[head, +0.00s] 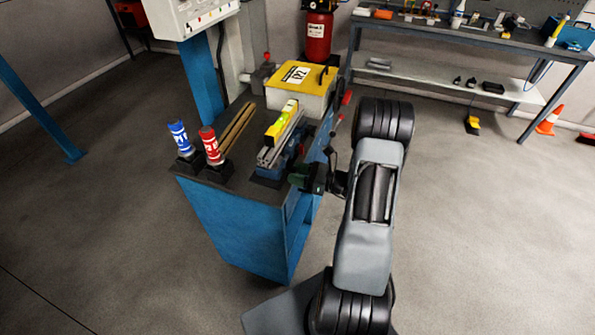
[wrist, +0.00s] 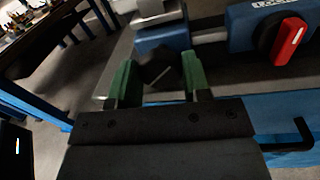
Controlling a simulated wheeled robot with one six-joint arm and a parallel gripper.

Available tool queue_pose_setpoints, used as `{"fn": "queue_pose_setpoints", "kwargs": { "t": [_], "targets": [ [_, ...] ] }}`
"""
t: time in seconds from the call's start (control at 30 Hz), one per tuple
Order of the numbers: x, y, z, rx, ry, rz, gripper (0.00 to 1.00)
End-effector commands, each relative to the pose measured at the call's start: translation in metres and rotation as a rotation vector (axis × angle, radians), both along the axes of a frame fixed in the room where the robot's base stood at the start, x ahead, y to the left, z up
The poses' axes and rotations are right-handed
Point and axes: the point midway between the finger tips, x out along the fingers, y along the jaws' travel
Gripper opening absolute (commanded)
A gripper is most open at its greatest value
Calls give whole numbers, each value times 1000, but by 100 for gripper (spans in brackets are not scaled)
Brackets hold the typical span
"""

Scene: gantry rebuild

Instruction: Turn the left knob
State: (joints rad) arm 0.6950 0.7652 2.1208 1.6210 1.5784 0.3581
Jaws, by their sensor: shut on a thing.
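In the wrist view, my gripper (wrist: 155,80) has its two green fingers on either side of a dark knob (wrist: 158,70), which sits below a blue block with a metal piece on top. The gripper is shut on this knob; the fingers partly hide its sides. A second knob, red with a white mark (wrist: 290,42), is on a blue housing to the right, apart from the gripper. In the head view, my gripper (head: 298,178) is at the right front side of the blue bench, beside the vise. The dark knob is hidden there.
The blue bench (head: 240,232) carries a yellow level (head: 282,122), red and blue cans (head: 211,147) and a yellow-lidded box (head: 300,76). A dark handle (wrist: 300,138) sticks out at the right in the wrist view. Floor left of the bench is clear.

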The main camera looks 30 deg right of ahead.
Motion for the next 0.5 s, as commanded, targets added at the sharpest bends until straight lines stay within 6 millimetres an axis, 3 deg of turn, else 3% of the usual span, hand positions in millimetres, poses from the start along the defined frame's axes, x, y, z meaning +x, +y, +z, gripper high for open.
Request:
{"fn": "queue_pose_setpoints", "kwargs": {
  "t": [0.37, 0.4, 0.5],
  "targets": [
    [0, 0, -1, 41, 38, 3, 20],
    [0, 0, -1, 41, 38, 3, 48],
    [0, 0, 0, 40, 38, 3, 57]
  ]
}}
